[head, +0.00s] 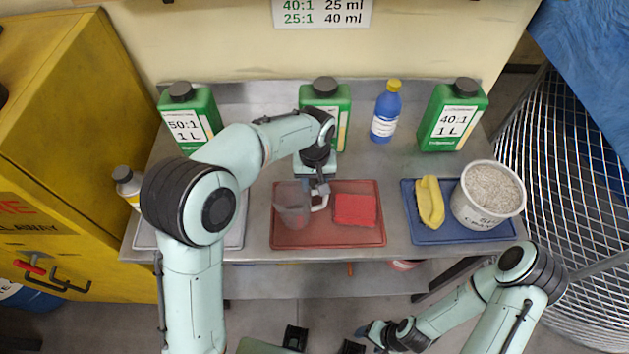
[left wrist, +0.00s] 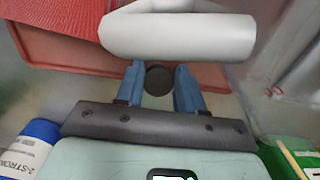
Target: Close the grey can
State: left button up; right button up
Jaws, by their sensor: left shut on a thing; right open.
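A small pale grey can with a yellow label (head: 128,186) stands at the left end of the steel table, partly hidden by my left arm. Its top is dark; I cannot tell whether a cap is on. My left gripper (head: 318,186) is over the red tray, shut at the white handle of a clear grey measuring jug (head: 291,208). In the left wrist view this handle (left wrist: 178,37) covers the fingertips, and a dark disc (left wrist: 158,78) shows between the fingers. My right gripper (head: 368,333) is open and empty, low in front of the table.
Green cans (head: 188,118) (head: 323,104) (head: 453,116) with dark caps and a blue bottle (head: 385,115) line the back. The red tray (head: 290,240) also holds a red sponge (head: 355,209). A blue tray (head: 455,235) holds a yellow cloth (head: 430,203) and a white tub (head: 487,212).

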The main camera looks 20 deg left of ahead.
pick_arm(q)
notch_tip(320, 180, up, 20)
jog(key=p, duration=0.3)
pick_arm(e)
jog(key=w+r, duration=0.1)
jog(key=r, duration=0.1)
jog(key=w+r, duration=0.2)
jog(key=shift+s, duration=0.1)
